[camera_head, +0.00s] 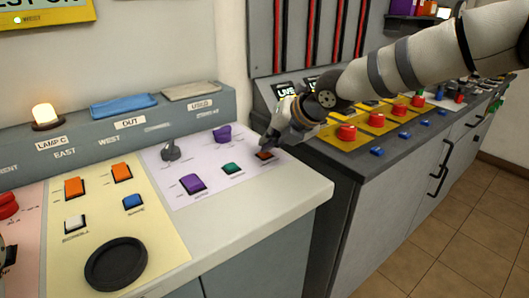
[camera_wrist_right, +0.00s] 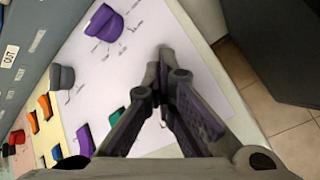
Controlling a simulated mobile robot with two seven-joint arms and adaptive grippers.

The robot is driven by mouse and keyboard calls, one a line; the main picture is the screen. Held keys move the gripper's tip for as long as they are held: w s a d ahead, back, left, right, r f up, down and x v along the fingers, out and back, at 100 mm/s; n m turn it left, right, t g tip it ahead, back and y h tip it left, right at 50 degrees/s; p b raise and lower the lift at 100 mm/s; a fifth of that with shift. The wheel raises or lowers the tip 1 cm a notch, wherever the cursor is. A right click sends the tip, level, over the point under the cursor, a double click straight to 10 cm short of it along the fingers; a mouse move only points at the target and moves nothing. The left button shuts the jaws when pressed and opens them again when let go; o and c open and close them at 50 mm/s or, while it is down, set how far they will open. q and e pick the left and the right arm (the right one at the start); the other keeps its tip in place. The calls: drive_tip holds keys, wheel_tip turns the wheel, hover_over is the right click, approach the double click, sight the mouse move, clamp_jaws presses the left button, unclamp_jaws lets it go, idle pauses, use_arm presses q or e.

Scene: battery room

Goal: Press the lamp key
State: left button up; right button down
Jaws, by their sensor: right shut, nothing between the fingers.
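My right gripper (camera_head: 268,141) comes in from the right, shut and empty. Its fingertips are just above or at the small orange-red key (camera_head: 265,155) on the lilac panel; I cannot tell if they touch. The shut fingers also show in the right wrist view (camera_wrist_right: 164,60), where that key is hidden. Beside it are a teal key (camera_head: 232,168) and a purple key (camera_head: 192,184). The key labels are too small to read, so I cannot tell which is the lamp key. A lit lamp (camera_head: 45,114) stands above the label LAMP C. My left gripper is not in view.
A grey selector knob (camera_head: 171,151) and a purple knob (camera_head: 222,134) stand on the lilac panel. The cream panel holds orange, white and blue keys and a round black pad (camera_head: 116,263). A second console with red buttons (camera_head: 347,132) is at the right.

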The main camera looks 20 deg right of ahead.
drive_tip(key=shift+r, duration=0.65)
drive_tip(key=shift+r, duration=2.55)
